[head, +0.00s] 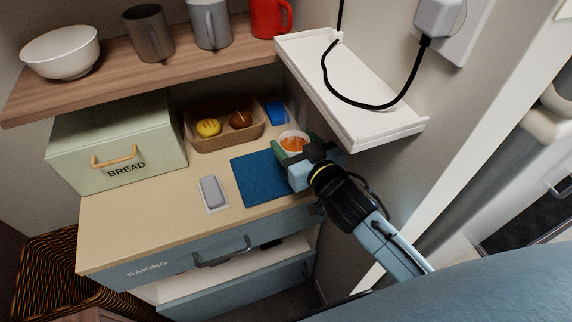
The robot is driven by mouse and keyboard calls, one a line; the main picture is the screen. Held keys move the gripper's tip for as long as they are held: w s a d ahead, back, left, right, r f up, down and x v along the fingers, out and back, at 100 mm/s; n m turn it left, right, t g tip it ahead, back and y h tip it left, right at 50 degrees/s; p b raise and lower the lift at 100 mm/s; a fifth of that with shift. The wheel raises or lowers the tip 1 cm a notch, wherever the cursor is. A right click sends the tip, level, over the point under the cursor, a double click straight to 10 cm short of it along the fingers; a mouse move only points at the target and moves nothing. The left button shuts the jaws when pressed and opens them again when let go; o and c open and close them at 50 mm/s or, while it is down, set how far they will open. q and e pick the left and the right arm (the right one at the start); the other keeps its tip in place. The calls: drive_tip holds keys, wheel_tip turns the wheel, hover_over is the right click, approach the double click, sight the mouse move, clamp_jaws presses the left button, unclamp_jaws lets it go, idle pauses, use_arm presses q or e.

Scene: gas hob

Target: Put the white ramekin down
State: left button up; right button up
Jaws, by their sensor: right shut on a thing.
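The white ramekin (293,134) has an orange filling and shows near the right end of the wooden counter, behind the blue quilted mat. My right gripper (297,149) is shut on the ramekin, its fingers at the near side of it. The gripper and wrist hide the ramekin's lower part, so I cannot tell if its base touches the counter. My left gripper is not in view.
The blue mat (262,178) and a grey butter dish (212,193) lie on the counter (150,220). A basket (227,143) with fruit or rolls, a blue container (277,111) and a bread box (115,145) stand behind. A white shelf (345,85) with a black cable overhangs right.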

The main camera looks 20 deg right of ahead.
sight(295, 153)
wheel_tip(295, 153, down, 3)
drive_tip(key=shift+f+b, duration=0.1)
drive_tip(key=shift+b, duration=0.2)
drive_tip(key=shift+f+b, duration=0.55)
drive_tip(key=shift+f, duration=1.4)
drive_tip(key=shift+f, duration=0.2)
drive_tip(key=o, duration=1.1)
drive_tip(key=shift+r, duration=0.15)
drive_tip(key=shift+s, duration=0.15)
drive_tip(key=s, duration=0.3)
drive_tip(key=s+d+r, duration=0.1)
drive_tip(key=s, duration=0.7)
drive_tip(key=shift+s+d+r, duration=0.2)
drive_tip(key=shift+d+r, duration=0.2)
